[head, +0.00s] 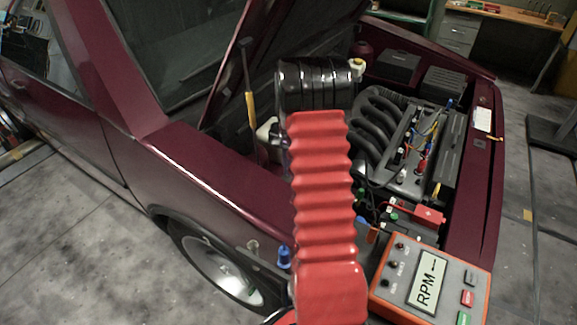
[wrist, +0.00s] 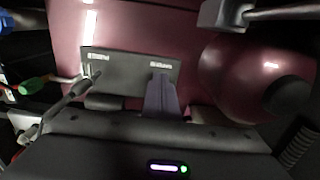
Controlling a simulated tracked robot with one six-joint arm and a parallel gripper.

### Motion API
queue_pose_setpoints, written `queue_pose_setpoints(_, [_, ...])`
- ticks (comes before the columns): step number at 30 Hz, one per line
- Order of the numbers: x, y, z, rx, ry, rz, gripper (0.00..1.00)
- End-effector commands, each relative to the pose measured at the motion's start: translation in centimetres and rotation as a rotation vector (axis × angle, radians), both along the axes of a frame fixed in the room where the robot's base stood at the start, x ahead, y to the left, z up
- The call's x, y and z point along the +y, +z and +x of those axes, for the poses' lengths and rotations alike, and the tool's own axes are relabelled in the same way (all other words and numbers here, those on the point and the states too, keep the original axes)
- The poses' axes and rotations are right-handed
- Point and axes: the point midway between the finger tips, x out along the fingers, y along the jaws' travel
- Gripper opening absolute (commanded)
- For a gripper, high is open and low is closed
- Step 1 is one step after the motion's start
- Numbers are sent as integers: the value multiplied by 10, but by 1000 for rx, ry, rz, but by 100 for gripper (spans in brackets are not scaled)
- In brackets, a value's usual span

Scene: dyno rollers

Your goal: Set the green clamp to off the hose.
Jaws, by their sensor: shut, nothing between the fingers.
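My gripper (wrist: 161,82) shows in the wrist view as a narrow grey-purple tip, shut and empty, in front of a dark panel. In the head view its fingers are hidden behind my own arm. A small green piece (wrist: 38,86) lies at the left of the wrist view, left of my gripper and apart from it. It may be the green clamp, but I cannot tell for sure. In the head view a small green spot (head: 393,217) shows low in the engine bay, too small to identify. I cannot make out which hose carries the clamp.
The dark panel (wrist: 125,64) has two small pale labels. A dark red dome (wrist: 255,80) with a dark cap stands to its right. In the head view the engine (head: 410,145) fills the open bay. An orange RPM meter (head: 428,281) sits at the front right.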

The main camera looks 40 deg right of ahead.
Motion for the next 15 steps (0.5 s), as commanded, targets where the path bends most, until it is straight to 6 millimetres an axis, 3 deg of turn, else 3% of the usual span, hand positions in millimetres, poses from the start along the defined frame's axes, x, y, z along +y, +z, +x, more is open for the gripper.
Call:
queue_pose_setpoints(5, [0, -2, 0, 0, 0, 1, 0])
queue_pose_setpoints(15, [0, -32, 0, 1, 0, 1, 0])
